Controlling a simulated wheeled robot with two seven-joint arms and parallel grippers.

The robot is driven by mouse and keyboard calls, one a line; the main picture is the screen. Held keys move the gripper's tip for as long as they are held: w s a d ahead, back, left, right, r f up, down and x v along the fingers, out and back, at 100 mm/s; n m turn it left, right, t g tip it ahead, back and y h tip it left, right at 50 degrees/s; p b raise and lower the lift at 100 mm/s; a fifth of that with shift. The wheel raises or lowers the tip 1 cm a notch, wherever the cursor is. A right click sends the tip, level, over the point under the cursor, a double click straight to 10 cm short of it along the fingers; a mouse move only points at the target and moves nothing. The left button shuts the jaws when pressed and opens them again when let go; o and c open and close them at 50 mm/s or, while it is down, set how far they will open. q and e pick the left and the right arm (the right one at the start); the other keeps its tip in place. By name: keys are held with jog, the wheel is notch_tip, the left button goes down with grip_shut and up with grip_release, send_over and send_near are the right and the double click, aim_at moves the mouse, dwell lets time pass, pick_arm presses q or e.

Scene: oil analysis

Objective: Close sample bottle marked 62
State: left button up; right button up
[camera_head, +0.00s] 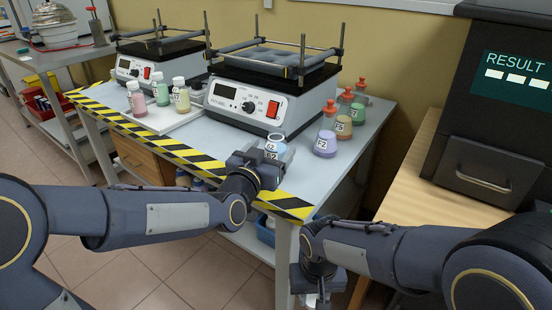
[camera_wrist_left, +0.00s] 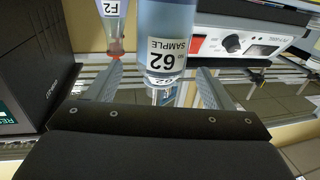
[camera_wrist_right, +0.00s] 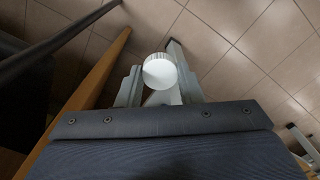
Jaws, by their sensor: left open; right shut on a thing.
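The sample bottle marked 62 (camera_head: 276,148) stands upright near the front edge of the blue-grey table, its contents bluish. In the left wrist view the bottle (camera_wrist_left: 168,30) appears upside down, between the spread fingers of my left gripper (camera_wrist_left: 160,78). Those fingers are open on either side of it. A narrow clear neck shows there, with no cap seen on it. In the head view my left gripper (camera_head: 268,164) is right at the bottle. My right gripper (camera_wrist_right: 160,82) is shut on a white ribbed cap (camera_wrist_right: 160,71), low beside the table's front corner, over the tiled floor.
Flasks with red stoppers (camera_head: 326,138) stand right of the bottle. A shaker (camera_head: 270,100) stands behind it. Capped sample bottles (camera_head: 181,95) stand on a tray at left. A wooden desk (camera_head: 425,195) with a dark result machine (camera_head: 480,160) is at right.

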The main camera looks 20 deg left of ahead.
aim_at(271, 150)
pick_arm(q)
jog(key=w, duration=0.3)
jog(key=shift+w+d+f, duration=0.15)
jog(key=shift+w+d, duration=0.05)
jog(key=shift+d, duration=0.05)
jog(key=c, duration=1.2)
